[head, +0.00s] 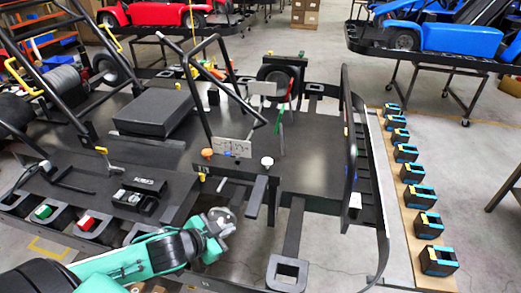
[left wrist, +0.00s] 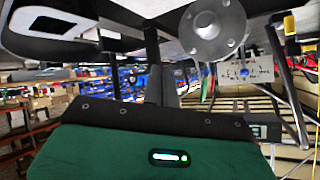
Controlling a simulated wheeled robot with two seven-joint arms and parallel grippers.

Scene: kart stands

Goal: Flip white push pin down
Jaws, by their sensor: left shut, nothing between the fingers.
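The white push pin (head: 266,161) is a small white round knob standing at the front edge of the black kart stand, right of an orange knob (head: 207,153). My left gripper (head: 222,219) is in front of and below the stand's edge, left of the white pin and apart from it. It is shut and empty; its fingertips are hard to make out. The left wrist view looks up at the underside of the stand, with a round grey disc (left wrist: 216,30) near the top; I cannot make out the white pin there. My right gripper is not in view.
A grey metal plate (head: 233,147) and a black bar frame rise behind the knobs. A flat black bar (head: 257,197) juts out below the white pin. Open floor (head: 335,245) shows at front right.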

